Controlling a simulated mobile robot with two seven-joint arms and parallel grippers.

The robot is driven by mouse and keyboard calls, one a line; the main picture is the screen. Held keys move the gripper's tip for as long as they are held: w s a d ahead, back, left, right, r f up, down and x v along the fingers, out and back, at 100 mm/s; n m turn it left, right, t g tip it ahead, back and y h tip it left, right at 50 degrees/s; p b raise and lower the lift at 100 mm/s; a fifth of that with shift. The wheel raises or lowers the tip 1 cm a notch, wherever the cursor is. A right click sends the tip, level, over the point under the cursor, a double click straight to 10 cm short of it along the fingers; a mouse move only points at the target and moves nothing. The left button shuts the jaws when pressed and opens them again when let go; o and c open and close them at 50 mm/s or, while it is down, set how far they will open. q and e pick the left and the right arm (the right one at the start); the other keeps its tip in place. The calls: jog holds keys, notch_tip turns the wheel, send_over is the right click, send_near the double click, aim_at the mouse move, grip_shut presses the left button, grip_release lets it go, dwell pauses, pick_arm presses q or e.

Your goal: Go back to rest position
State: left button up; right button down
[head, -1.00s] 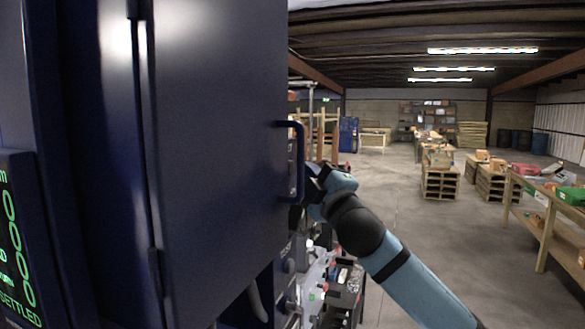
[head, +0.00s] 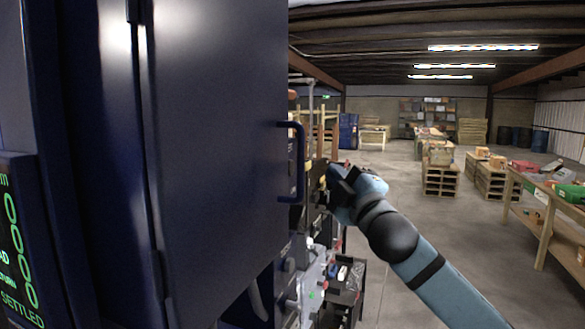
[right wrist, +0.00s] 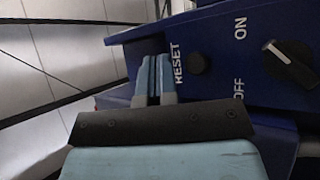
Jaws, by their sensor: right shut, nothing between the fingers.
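My right gripper (head: 324,193) is in the air just right of the dark blue cabinet door (head: 215,150) and its vertical handle (head: 299,160), apart from the handle. In the right wrist view the two light blue fingers (right wrist: 155,68) are together with nothing between them. Beyond them is a blue control box (right wrist: 225,70) with a RESET button (right wrist: 197,62) and a black ON/OFF knob (right wrist: 290,62). My left gripper is not in view.
The tall cabinet fills the left of the head view, with a green display (head: 20,245) at its edge. A dark bin (head: 345,285) stands low beyond the door. A wooden bench (head: 545,215) is at the right. Open floor (head: 440,240) lies between.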

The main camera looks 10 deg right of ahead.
jog(key=shift+f, duration=0.1)
dwell(0.4)
jog(key=s+a+f+m+g+h, duration=0.1)
jog(key=s+f+m+g, duration=0.25)
jog(key=f, duration=1.55)
jog(key=s+a+f+m+g+h, duration=0.1)
jog(key=s+f+m+g, duration=0.3)
jog(key=f, duration=1.6)
jog(key=s+f+m+g+h, duration=0.1)
jog(key=s+f+m+g, duration=0.2)
jog(key=s+f, duration=2)
jog(key=s+d+m, duration=0.1)
jog(key=s+m, duration=0.2)
jog(key=m, duration=0.1)
jog(key=shift+f+g, duration=0.25)
jog(key=shift+g, duration=0.1)
jog(key=c, duration=1.8)
grip_release()
jog(key=shift+c, duration=0.2)
